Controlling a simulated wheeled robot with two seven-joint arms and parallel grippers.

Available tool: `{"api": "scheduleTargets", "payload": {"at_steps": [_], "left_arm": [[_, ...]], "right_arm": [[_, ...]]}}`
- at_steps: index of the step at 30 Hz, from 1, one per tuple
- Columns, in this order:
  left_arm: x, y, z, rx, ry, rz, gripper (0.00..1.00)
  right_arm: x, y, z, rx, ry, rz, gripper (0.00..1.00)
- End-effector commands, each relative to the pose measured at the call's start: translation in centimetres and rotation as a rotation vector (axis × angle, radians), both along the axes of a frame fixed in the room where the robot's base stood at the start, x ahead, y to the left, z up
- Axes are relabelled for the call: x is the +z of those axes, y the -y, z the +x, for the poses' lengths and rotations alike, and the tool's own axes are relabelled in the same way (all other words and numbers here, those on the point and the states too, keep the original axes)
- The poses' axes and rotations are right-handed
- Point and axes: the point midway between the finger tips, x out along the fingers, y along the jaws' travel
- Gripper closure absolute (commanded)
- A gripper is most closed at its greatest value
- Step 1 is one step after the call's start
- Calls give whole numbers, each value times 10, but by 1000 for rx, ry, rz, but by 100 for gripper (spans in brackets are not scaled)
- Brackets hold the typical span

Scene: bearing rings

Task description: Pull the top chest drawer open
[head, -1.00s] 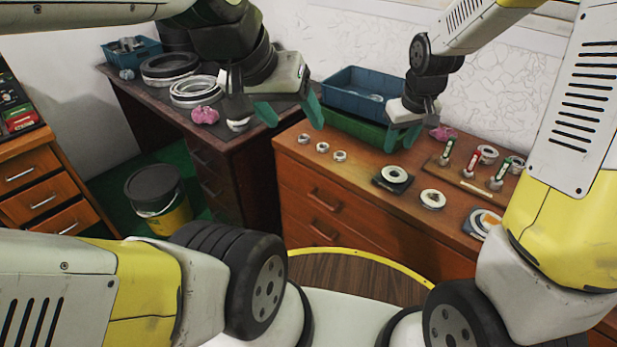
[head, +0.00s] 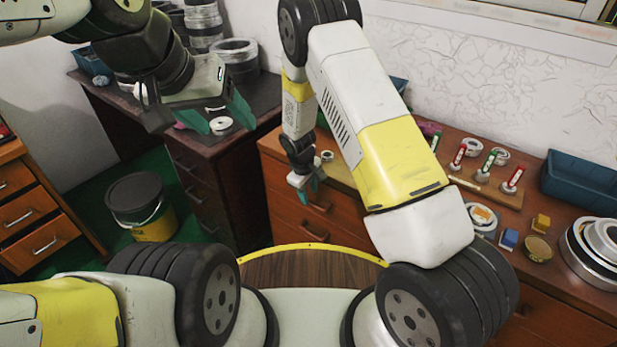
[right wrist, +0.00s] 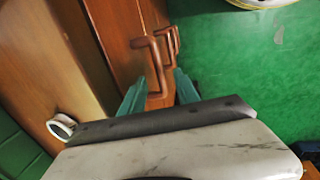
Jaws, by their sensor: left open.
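The wooden chest (head: 279,178) stands in the middle of the head view. Its top drawer looks flush with the front. My right gripper (head: 309,191) is at the chest front, at top drawer height, partly hiding that drawer's handle. In the right wrist view, the right gripper's two green fingers (right wrist: 157,97) are apart and point at the top drawer handle (right wrist: 152,62), a brown bar. The handle lies between or just beyond the fingertips; contact cannot be told. My left gripper (head: 217,114) is open and empty above the dark desk's edge.
The chest top holds a small ring (head: 327,156), a board with colored posts (head: 470,178), and a blue bin (head: 580,185). My right forearm hides part of it. A black-lidded bucket (head: 140,200) stands on the green floor left of the chest.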

Motion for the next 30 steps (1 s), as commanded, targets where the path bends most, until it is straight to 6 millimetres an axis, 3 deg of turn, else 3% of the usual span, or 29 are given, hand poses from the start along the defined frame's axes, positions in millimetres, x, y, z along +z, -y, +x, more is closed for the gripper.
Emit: {"api": "scheduleTargets", "payload": {"at_steps": [3,9,19,25,30], "left_arm": [[0,0,0,0,0,0,34],[0,0,0,0,0,0,34],[0,0,0,0,0,0,34],[0,0,0,0,0,0,34],[0,0,0,0,0,0,34]], "right_arm": [[-21,3,3,-1,-1,-1,62],[-42,5,7,-2,0,0,62],[-46,6,8,-2,2,1,62],[-45,6,8,-2,2,1,100],[-45,6,8,-2,2,1,100]]}}
